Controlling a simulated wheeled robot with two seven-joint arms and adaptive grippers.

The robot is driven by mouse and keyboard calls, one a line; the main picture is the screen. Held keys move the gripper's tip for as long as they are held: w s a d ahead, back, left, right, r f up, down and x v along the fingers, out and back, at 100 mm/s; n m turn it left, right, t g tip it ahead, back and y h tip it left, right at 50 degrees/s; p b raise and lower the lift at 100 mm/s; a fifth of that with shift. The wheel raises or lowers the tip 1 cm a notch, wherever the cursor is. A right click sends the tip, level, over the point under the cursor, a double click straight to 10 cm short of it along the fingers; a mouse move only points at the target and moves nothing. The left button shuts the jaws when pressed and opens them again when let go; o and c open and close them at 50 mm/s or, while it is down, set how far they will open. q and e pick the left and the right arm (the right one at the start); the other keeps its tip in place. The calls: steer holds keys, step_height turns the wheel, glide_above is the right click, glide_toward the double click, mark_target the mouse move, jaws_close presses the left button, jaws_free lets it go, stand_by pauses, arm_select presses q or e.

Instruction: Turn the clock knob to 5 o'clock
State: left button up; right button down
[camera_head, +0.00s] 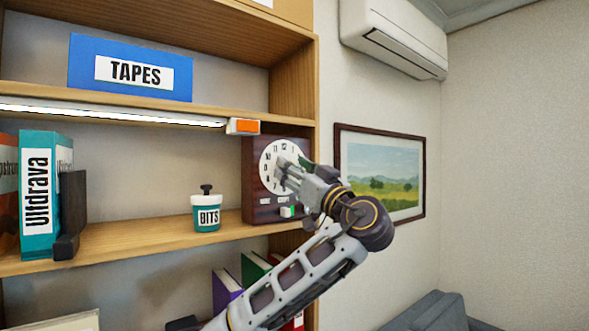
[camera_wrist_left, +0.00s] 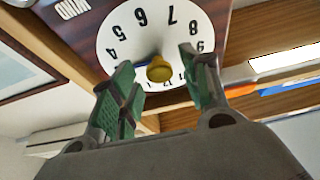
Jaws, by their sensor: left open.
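The clock (camera_head: 262,160) is a dark reddish-brown box with a round white numbered dial, at the right end of the middle shelf. My left gripper (camera_head: 291,176) is in front of the dial and covers its lower right part. In the left wrist view the dial (camera_wrist_left: 115,38) appears upside down. A yellow knob (camera_wrist_left: 159,70) stands out from the middle of the dial. The open green-padded fingers of the left gripper (camera_wrist_left: 160,85) are on either side of the knob, with gaps visible. My right gripper is not in view.
A BITS jar (camera_head: 206,213) stands on the shelf left of the clock. Books (camera_head: 38,190) with a dark bookend stand farther left. A blue TAPES box (camera_head: 130,70) is on the shelf above. An orange-ended light strip (camera_head: 243,126) runs above the clock. A framed picture (camera_head: 380,170) hangs right.

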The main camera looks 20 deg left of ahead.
arm_select(q)
steer(key=c, duration=1)
steer(key=shift+s+a+r+m+t+h+b, duration=0.1)
steer(key=shift+m+t+h+b, duration=0.75)
steer(key=shift+m, duration=1.8)
steer(key=shift+s+d+m+t+h+b, duration=0.1)
steer(key=shift+m+t+h+b, duration=0.35)
steer(key=shift+m+h, duration=1.5)
steer(key=shift+a+r+m+t+h+b, duration=0.1)
steer(key=shift+m+t+h+b, duration=0.55)
steer(key=shift+m, duration=2.65)
steer(key=shift+f+m+g, duration=0.1)
steer(key=shift+m+g, duration=0.15)
steer(key=shift+m, duration=0.05)
